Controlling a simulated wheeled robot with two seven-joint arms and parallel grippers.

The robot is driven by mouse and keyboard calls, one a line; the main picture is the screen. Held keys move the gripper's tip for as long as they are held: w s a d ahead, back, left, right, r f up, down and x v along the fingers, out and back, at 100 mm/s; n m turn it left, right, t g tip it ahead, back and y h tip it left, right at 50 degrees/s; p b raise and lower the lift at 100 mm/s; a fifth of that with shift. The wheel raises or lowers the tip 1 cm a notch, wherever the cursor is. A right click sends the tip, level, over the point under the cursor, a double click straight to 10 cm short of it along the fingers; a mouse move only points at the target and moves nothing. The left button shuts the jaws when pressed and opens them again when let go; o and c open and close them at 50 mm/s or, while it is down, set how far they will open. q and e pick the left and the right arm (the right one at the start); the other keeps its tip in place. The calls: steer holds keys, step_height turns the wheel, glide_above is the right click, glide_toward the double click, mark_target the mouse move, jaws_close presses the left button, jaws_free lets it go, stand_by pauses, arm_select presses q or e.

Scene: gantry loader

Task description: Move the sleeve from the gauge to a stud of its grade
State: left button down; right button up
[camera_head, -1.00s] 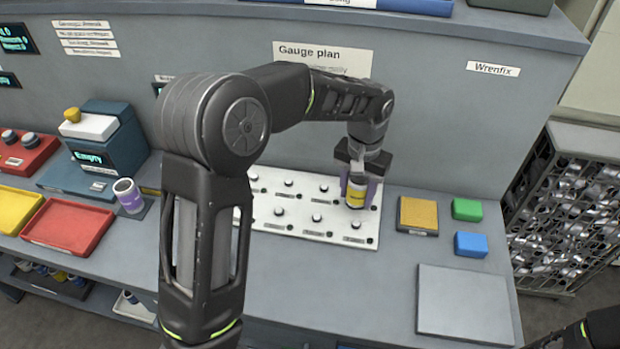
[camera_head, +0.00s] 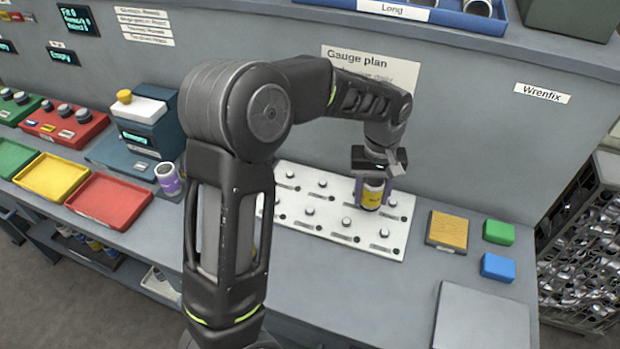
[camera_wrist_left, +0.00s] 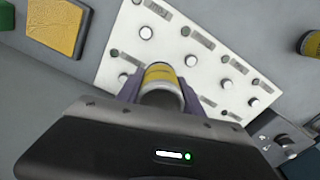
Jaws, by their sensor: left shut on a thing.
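My left gripper (camera_head: 371,198) is shut on a metal sleeve with a yellow band (camera_head: 372,194), held upright at the back right of the white stud board (camera_head: 400,240). In the left wrist view the sleeve (camera_wrist_left: 161,76) sits between the purple fingers (camera_wrist_left: 158,88). The sleeve's lower end is hard to see, so I cannot tell whether it is over a stud or around one. Several short studs with small labels stand bare on the board. The gauge (camera_head: 145,122), a dark blue block with a yellow knob, stands at the left with a lit display. My right gripper is out of view.
A purple-banded sleeve (camera_head: 168,180) stands left of my arm. Red (camera_head: 108,200) and yellow (camera_head: 52,177) trays lie farther left. A tan pad (camera_head: 447,230), a green block (camera_head: 498,231) and a blue block (camera_head: 497,267) lie right of the board. My arm hides the board's left part.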

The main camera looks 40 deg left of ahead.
mark_target(310, 210)
arm_select(q)
steer(key=s+a+n, duration=0.1)
steer(key=n, duration=0.1)
steer(key=s+a+r+n+p, duration=0.1)
steer(key=a+n, duration=0.1)
steer(key=n, duration=0.1)
steer(key=s+a+n, duration=0.1)
steer(key=a+n, duration=0.1)
steer(key=n, duration=0.1)
steer(key=shift+a+r+p, duration=0.25)
steer(key=shift+p, duration=0.15)
steer(key=s+a+n, duration=0.1)
steer(key=a+n, duration=0.1)
steer(key=n, duration=0.2)
steer(key=s+a+r+n+p, duration=0.1)
steer(key=s+a+n, duration=0.1)
steer(key=n, duration=0.2)
steer(key=s+a+n+p, duration=0.1)
steer(key=s+a+n, duration=0.1)
steer(key=n, duration=0.1)
steer(key=shift+r+n, duration=0.15)
steer(key=shift+n, duration=0.25)
steer(key=shift+f+b, duration=2.3)
steer(key=shift+f, duration=1.05)
steer(key=shift+f, duration=0.15)
steer(key=c, duration=0.7)
jaws_free()
steer(key=shift+o, duration=0.2)
